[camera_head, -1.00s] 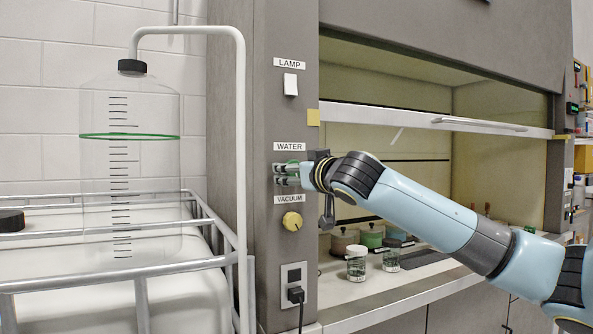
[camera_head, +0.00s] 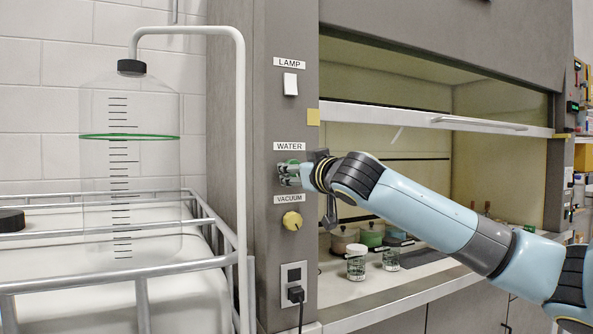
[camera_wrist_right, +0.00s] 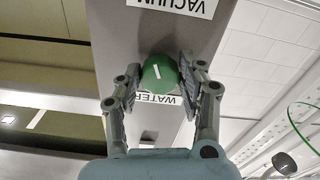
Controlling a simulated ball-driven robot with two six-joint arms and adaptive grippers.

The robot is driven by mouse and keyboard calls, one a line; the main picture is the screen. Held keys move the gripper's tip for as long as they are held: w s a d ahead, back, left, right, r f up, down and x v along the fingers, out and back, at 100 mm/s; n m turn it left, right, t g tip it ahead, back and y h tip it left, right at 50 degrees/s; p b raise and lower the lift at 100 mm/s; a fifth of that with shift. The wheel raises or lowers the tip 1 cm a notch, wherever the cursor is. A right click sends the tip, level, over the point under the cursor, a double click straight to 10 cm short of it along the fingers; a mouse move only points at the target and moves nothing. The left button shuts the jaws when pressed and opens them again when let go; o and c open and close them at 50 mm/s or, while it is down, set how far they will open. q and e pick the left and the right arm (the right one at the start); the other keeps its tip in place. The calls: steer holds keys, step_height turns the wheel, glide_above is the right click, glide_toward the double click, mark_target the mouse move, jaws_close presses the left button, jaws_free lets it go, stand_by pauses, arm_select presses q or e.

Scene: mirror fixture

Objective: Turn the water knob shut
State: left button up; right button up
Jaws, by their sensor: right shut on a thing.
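The round green water knob (camera_wrist_right: 158,74) sits on the grey panel just below the WATER label (camera_head: 289,146). A white line marks its face in the right wrist view, tilted slightly off that picture's vertical. My right gripper (camera_head: 288,172) has its fingers on both sides of the knob and is shut on it. The fingers hide much of the knob in the head view. A clear bottle (camera_head: 130,190) with a black cap and a green ring stands at left, under a white pipe (camera_head: 240,120). I cannot tell any water level in it. My left gripper is out of view.
The white lamp switch (camera_head: 291,84) is above the knob. The yellow vacuum knob (camera_head: 292,221) is close below, and a plugged socket (camera_head: 294,283) is lower. The fume hood's sash bar (camera_head: 440,120) and several jars are to the right.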

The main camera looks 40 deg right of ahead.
steer(key=shift+r+n+p, duration=0.15)
steer(key=shift+n+p, duration=7.65)
steer(key=shift+n, duration=7.8)
steer(key=o, duration=0.9)
steer(key=shift+c, duration=0.2)
steer(key=o, duration=0.3)
steer(key=shift+r, duration=0.15)
